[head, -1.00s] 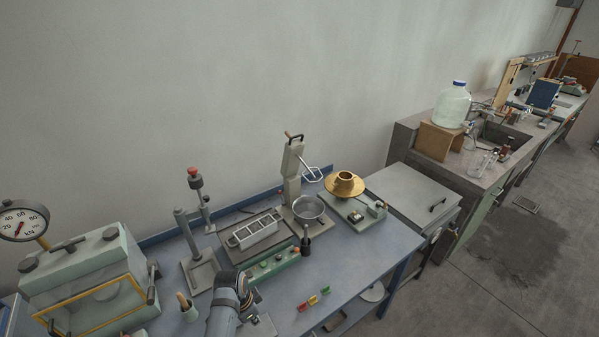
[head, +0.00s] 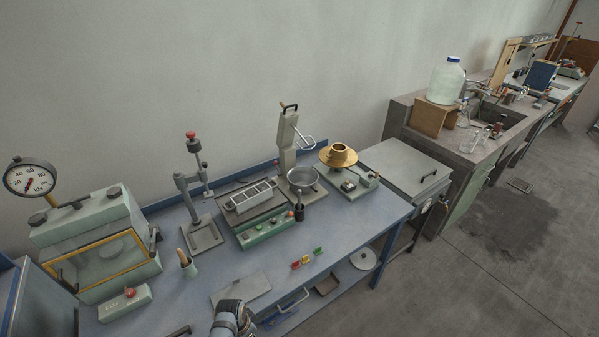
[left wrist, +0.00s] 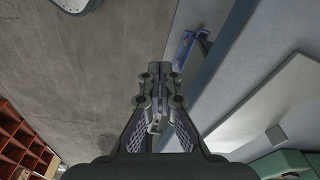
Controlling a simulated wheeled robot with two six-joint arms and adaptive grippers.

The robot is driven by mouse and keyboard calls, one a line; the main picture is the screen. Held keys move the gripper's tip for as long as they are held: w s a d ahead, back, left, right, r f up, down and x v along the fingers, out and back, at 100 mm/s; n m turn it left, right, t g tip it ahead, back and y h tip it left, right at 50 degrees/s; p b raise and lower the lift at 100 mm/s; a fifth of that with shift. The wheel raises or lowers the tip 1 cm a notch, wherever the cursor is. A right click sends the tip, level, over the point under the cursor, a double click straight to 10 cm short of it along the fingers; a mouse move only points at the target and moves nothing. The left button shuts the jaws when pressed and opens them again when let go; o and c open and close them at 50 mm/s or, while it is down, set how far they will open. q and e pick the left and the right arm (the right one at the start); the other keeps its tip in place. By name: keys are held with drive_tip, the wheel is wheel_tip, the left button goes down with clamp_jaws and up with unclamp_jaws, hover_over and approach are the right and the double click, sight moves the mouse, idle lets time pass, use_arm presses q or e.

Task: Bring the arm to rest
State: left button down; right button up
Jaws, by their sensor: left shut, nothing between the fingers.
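My left gripper (left wrist: 158,72) shows in the left wrist view. Its two fingers are together with nothing between them. It hangs over the grey floor (left wrist: 115,50), beside the bench edge that runs along the right of that view. In the head view only a rounded grey part of my arm shows at the bottom edge, in front of the blue-grey bench (head: 340,225); the fingers are out of that picture. My right gripper is in neither view.
A flat grey plate (head: 240,288) lies near the bench's front edge, close to my arm. A red-brown compartment rack (left wrist: 22,145) is at lower left in the wrist view.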

use_arm(q)
drive_tip(key=s+a+f+n+b, duration=0.2)
drive_tip(key=s+a+f+b, duration=0.1)
drive_tip(key=s+f, duration=0.6)
drive_tip(key=s+a+f+n+b, duration=0.25)
drive_tip(key=s+f, duration=0.35)
drive_tip(key=f, duration=0.5)
drive_tip(key=s+a+f+n+b, duration=0.1)
drive_tip(key=s+a+f, duration=0.2)
drive_tip(key=s, duration=0.4)
drive_tip(key=s+a+f+n+y+b, duration=0.1)
drive_tip(key=s+a+f+n+b, duration=0.1)
drive_tip(key=s+f, duration=0.3)
drive_tip(key=s+a, duration=0.1)
drive_tip(key=s, duration=0.2)
drive_tip(key=shift+a+y, duration=0.3)
drive_tip(key=shift+a, duration=0.05)
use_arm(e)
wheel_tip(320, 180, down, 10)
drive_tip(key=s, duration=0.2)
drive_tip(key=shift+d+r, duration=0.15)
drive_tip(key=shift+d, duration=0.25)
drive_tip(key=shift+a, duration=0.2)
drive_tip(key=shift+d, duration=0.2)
